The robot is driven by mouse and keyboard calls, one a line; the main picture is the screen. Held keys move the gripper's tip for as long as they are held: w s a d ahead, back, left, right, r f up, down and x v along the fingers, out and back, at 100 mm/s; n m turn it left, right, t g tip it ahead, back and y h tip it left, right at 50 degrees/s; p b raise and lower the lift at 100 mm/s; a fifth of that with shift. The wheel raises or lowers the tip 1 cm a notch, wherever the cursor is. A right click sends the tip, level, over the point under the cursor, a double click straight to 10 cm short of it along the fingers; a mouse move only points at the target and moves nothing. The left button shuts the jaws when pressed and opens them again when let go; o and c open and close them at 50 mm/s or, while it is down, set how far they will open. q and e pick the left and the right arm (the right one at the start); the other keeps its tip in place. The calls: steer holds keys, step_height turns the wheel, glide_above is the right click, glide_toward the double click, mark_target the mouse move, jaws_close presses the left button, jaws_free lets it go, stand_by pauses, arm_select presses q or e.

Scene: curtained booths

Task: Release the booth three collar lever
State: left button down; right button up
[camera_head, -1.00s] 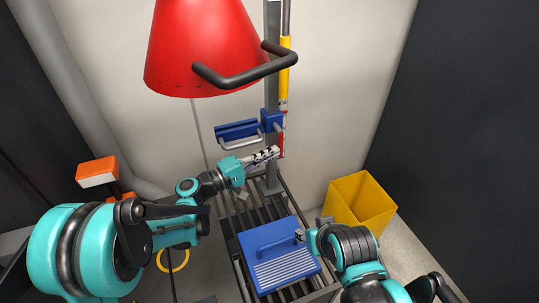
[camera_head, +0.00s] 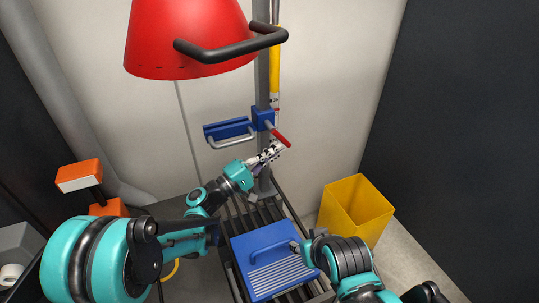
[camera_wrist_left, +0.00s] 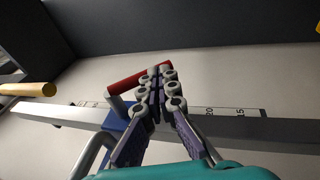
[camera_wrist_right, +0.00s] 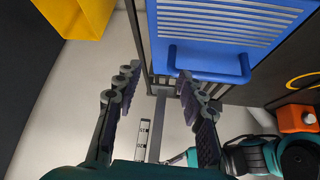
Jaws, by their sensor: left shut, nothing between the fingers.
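The collar lever (camera_head: 279,136) is a red bar on the blue collar (camera_head: 263,119) around the grey post. It slants down to the right in the head view. My left gripper (camera_head: 279,148) is shut and empty, just below the lever's free end. In the left wrist view the red lever (camera_wrist_left: 135,80) lies at the closed fingertips (camera_wrist_left: 160,76); whether they touch cannot be told. The blue collar (camera_wrist_left: 117,122) is partly behind the fingers. My right gripper (camera_wrist_right: 155,78) is open, its fingers apart by the handle of the blue slotted block (camera_wrist_right: 235,20).
A red cone hood (camera_head: 190,40) with a black handle (camera_head: 235,45) hangs above. A blue bracket with a grey handle (camera_head: 231,141) sits left of the collar. A yellow bin (camera_head: 350,212) stands right of the slatted grate (camera_head: 236,204). An orange block (camera_head: 79,175) is at left.

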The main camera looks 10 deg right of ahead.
arm_select(q)
steer(key=shift+s+x, duration=0.25)
steer(key=shift+x, duration=1.1)
steer(key=shift+w+d+r, duration=0.2)
steer(key=shift+d+r, duration=0.55)
steer(key=shift+d, duration=0.3)
steer(key=shift+d+r+t+h+b, duration=0.2)
steer(key=shift+r+t+h+b, duration=0.1)
steer(key=shift+h+b, duration=0.25)
steer(key=shift+r, duration=0.1)
glide_toward(290, 146)
steer(key=shift+s+a+r, duration=0.3)
steer(key=shift+a+r, duration=0.3)
steer(key=shift+r, duration=0.3)
steer(key=shift+s, duration=0.1)
